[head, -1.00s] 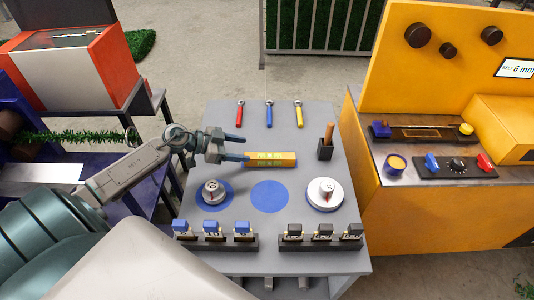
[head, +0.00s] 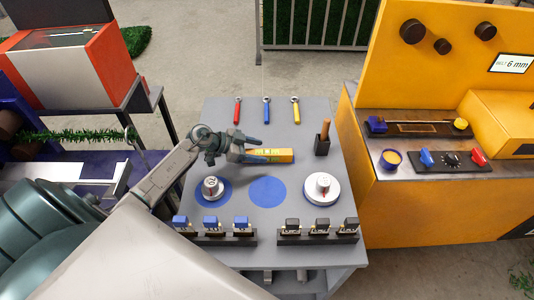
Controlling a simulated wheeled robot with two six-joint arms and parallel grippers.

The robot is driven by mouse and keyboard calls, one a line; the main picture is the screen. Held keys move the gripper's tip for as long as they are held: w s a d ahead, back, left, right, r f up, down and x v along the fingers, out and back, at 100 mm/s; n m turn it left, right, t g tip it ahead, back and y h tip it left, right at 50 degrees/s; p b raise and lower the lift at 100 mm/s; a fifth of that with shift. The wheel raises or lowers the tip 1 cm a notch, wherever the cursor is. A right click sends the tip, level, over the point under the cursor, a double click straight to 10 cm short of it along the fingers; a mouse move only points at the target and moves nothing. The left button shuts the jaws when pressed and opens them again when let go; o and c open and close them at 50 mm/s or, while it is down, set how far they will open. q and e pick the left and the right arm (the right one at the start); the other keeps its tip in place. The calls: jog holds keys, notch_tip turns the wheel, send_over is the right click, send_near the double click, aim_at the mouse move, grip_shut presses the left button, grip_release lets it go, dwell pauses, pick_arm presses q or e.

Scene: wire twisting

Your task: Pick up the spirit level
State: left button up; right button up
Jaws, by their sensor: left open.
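The spirit level (head: 278,155) is a short yellow-orange bar with greenish vials, lying flat on the grey table (head: 240,268) near its middle. My left gripper (head: 258,149) is open at the level's left end, with its fingers reaching over or around that end. I cannot tell whether the fingers touch it. The level's left part is partly hidden by the fingers. My right gripper is not in view.
Red, blue (head: 267,109) and yellow wrenches lie behind the level. A dark holder (head: 322,146) with a wooden handle stands to its right. In front are a blue disc (head: 268,191), two round dials, and two racks of blocks (head: 318,237). A yellow machine (head: 430,205) stands at right.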

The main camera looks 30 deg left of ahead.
aim_at(267, 156)
pick_arm(q)
jog(key=shift+x, duration=1.15)
jog(key=shift+w+d+f, duration=0.1)
jog(key=shift+w, duration=0.05)
jog(key=shift+c, duration=0.4)
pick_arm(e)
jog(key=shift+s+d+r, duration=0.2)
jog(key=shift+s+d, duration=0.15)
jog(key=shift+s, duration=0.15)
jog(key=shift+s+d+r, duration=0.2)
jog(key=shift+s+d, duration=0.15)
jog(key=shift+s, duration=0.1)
pick_arm(q)
jog(key=c, duration=1.2)
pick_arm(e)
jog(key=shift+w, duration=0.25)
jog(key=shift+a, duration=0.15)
